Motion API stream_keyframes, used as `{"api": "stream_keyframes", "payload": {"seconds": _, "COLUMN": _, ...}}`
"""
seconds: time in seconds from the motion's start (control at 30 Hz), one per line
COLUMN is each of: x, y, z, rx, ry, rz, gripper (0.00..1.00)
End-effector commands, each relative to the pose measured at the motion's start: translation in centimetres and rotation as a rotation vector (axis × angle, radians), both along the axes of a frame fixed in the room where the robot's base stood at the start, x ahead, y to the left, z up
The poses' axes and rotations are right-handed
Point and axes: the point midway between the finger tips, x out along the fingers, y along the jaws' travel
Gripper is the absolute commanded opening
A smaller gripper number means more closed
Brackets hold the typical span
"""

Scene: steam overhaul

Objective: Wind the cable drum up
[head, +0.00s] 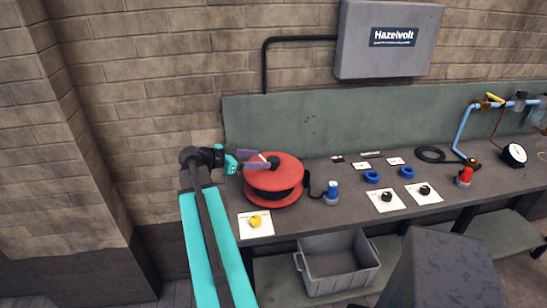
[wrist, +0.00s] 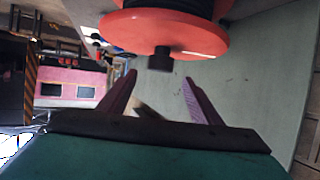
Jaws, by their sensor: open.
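The red cable drum (head: 287,178) lies on the left part of the bench, with dark cable wound between its flanges. A short dark crank knob (head: 273,161) stands on its upper flange. The drum (wrist: 165,38) and knob (wrist: 160,60) also show in the wrist view. My gripper (head: 264,157) is at the drum's upper left. In the wrist view, its purple fingers (wrist: 160,78) are spread, and the knob appears just beyond the gap between their tips. I cannot tell whether either finger touches it. A dark cable (head: 309,187) runs from the drum to a blue-capped plug (head: 332,190).
A yellow knob (head: 255,221) on a white card is in front of the drum. Blue rings (head: 371,177), black knobs (head: 386,196) and a red valve (head: 465,175) stand to the right. A grey crate (head: 338,266) sits below the bench. The green backboard (head: 300,120) rises behind.

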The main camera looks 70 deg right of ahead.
Motion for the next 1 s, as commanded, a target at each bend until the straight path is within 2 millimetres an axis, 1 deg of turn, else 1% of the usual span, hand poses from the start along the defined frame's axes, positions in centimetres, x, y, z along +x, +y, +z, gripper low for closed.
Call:
{"api": "stream_keyframes", "payload": {"seconds": 0.03, "x": -0.5, "y": -0.6, "z": -0.1, "rx": 0.001, "ry": 0.002, "rz": -0.002, "gripper": 0.58}}
{"api": "stream_keyframes", "payload": {"seconds": 0.3, "x": -2.6, "y": -3.3, "z": -1.5, "rx": 0.001, "ry": 0.002, "rz": -0.002, "gripper": 0.58}}
{"api": "stream_keyframes", "payload": {"seconds": 0.5, "x": -3.8, "y": -5.0, "z": -2.4, "rx": 0.0, "ry": 0.001, "rz": -0.002, "gripper": 0.58}}
{"api": "stream_keyframes", "payload": {"seconds": 0.7, "x": -4.4, "y": -5.7, "z": -2.9, "rx": 0.0, "ry": 0.0, "rz": -0.001, "gripper": 0.58}}
{"api": "stream_keyframes", "payload": {"seconds": 1.0, "x": -4.5, "y": -5.7, "z": -3.0, "rx": 0.0, "ry": 0.0, "rz": 0.0, "gripper": 0.58}}
